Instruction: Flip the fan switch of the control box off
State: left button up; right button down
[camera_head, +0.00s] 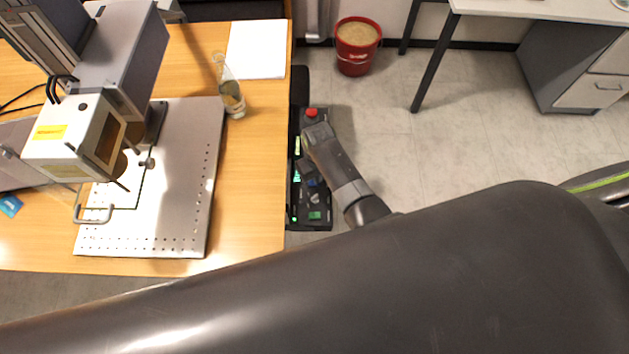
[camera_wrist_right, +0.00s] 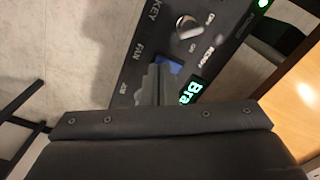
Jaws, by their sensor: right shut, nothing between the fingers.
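The black control box (camera_head: 303,205) hangs at the right edge of the wooden table in the head view. In the right wrist view its panel (camera_wrist_right: 226,22) shows the printed words KEY and FAN. The blue fan switch (camera_wrist_right: 170,63) sits beside the FAN label, partly hidden by my fingers. My right gripper (camera_head: 306,168) is over the box in the head view. In the right wrist view my right gripper (camera_wrist_right: 157,80) is shut and empty, with its tips right at the blue switch; I cannot tell whether they touch it. My left gripper is out of view.
A key switch (camera_wrist_right: 187,27) and a lit display (camera_wrist_right: 192,90) flank the fan switch. A red button (camera_head: 311,112) tops the box. Open floor lies right.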

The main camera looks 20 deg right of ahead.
jog(key=shift+f+b, duration=0.3)
jog(key=shift+f, duration=0.2)
jog(key=shift+r, duration=0.15)
notch_tip(320, 180, up, 7)
jog(key=p, duration=0.8)
jog(key=shift+d, duration=0.1)
dwell(0.5)
